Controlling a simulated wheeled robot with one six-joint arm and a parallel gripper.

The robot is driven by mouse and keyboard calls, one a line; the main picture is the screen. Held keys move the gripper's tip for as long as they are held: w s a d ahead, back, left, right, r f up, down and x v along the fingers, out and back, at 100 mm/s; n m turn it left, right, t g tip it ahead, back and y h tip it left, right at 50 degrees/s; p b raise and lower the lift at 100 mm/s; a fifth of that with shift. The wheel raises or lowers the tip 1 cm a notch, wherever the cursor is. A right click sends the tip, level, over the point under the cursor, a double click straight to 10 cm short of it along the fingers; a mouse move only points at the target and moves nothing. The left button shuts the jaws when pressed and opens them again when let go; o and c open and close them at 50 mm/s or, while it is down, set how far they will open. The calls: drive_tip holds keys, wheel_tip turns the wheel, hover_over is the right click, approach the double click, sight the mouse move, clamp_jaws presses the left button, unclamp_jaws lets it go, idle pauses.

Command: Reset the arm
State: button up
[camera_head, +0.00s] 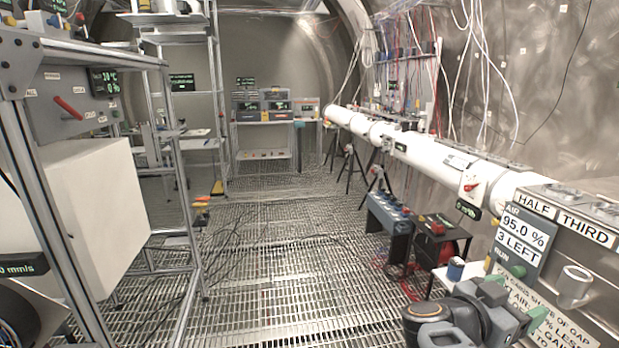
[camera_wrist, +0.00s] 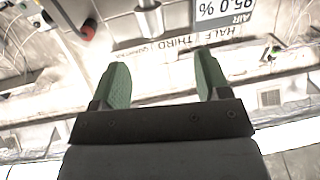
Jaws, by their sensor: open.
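My gripper (camera_head: 516,305) is at the lower right of the head view, in front of the metal station with the HALF and THIRD labels. Its dark arm links are folded below it. In the wrist view my gripper (camera_wrist: 160,84) shows two green fingers spread wide apart with nothing between them. Beyond the fingers the wrist view shows the HALF/THIRD label strip (camera_wrist: 200,42) and the AIR 95.0 % sign (camera_wrist: 224,10), both upside down. The sign (camera_head: 523,232) also shows in the head view, reading 3 LEFT.
A metal cylinder (camera_head: 574,284) sits on the station's face close to my gripper. A white pipe (camera_head: 430,150) runs along the right wall. A blue-grey box (camera_head: 389,222) and a red-and-black box (camera_head: 438,238) stand beside it. A rack (camera_head: 185,190) lines the left. The grated floor (camera_head: 270,270) between is mostly clear.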

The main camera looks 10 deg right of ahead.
drive_tip(key=w+a+f+n+t+y, duration=0.3)
drive_tip(key=w+a+n+t+y, duration=0.1)
drive_tip(key=w+a+t+y, duration=0.25)
drive_tip(key=w+a+f+n+t+y, duration=0.3)
drive_tip(key=w+a+n+t+y, duration=0.25)
drive_tip(key=w, duration=0.25)
drive_tip(key=s+a+f+n+g+y+b, duration=0.1)
drive_tip(key=s+a+f+n+g+y, duration=0.5)
drive_tip(key=s+a+f+g, duration=0.3)
drive_tip(key=shift+s+a+f+n+g, duration=0.15)
drive_tip(key=shift+s+a+n+g, duration=0.5)
drive_tip(key=shift+a, duration=1.2)
drive_tip(key=shift+w, duration=0.2)
drive_tip(key=shift+c, duration=0.3)
